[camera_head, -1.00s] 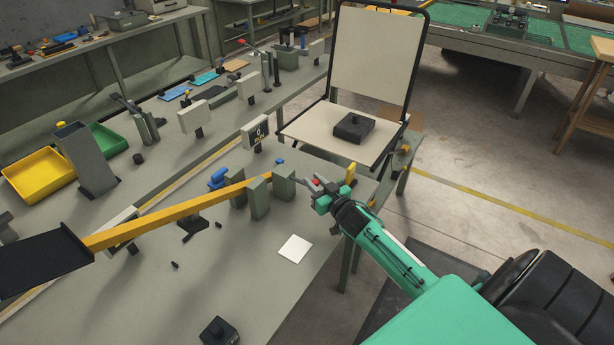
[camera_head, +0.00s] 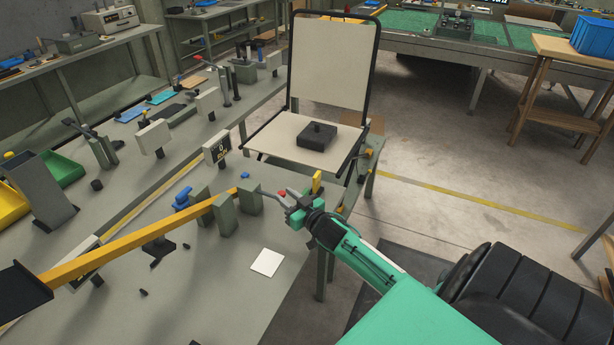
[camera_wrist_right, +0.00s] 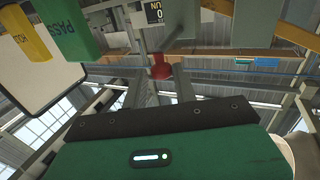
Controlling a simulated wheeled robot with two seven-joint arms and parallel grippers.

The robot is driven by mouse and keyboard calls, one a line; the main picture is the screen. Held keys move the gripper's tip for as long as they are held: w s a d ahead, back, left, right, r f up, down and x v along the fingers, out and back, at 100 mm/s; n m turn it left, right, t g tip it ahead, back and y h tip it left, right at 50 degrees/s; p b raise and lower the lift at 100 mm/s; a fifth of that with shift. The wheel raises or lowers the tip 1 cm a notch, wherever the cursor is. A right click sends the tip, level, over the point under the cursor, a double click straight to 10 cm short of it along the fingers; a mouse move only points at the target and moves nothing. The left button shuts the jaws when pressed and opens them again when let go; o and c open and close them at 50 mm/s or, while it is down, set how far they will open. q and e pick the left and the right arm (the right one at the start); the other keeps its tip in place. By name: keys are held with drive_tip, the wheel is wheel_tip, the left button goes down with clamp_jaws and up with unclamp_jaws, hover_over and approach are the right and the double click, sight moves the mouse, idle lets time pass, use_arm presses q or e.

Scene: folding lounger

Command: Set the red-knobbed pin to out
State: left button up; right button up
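The red-knobbed pin (camera_head: 282,193) is at the right end of the bench fixture, beside the grey blocks and the yellow bar. In the right wrist view its red knob (camera_wrist_right: 161,69) faces me, in line with the gap between my fingertips. My right gripper (camera_head: 291,207) is at the knob; its two fingers (camera_wrist_right: 163,86) stand apart on either side of the gap. I see no clear contact with the knob, and the pin's shaft is mostly hidden. My left gripper is in neither view.
A folding lounger (camera_head: 268,134) with a black block (camera_head: 316,138) on its seat stands behind the gripper. A yellow tab (camera_head: 317,182) rises close to the gripper's right. The long yellow bar (camera_head: 130,240) crosses the bench at left. A white square (camera_head: 267,262) lies on clear bench.

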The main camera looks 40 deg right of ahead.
drive_tip(key=s+b, duration=0.2)
drive_tip(key=s, duration=1)
idle(0.3)
drive_tip(key=s+a+f+g+h, duration=0.2)
drive_tip(key=s+a+f+g, duration=0.55)
drive_tip(key=a, duration=0.35)
drive_tip(key=s+a+n+g+y, duration=0.1)
drive_tip(key=s+a+g, duration=0.2)
drive_tip(key=s+a, duration=0.35)
drive_tip(key=s+a+n+g+y, duration=0.1)
drive_tip(key=s+a+g, duration=0.3)
drive_tip(key=s, duration=0.5)
wheel_tip(320, 180, down, 29)
drive_tip(key=g, duration=0.1)
drive_tip(key=s+d+f+g, duration=0.1)
drive_tip(key=s+d+f, duration=0.2)
drive_tip(key=s+f, duration=1.6)
wheel_tip(320, 180, down, 2)
drive_tip(key=shift+s+f, duration=0.15)
drive_tip(key=shift+s, duration=0.25)
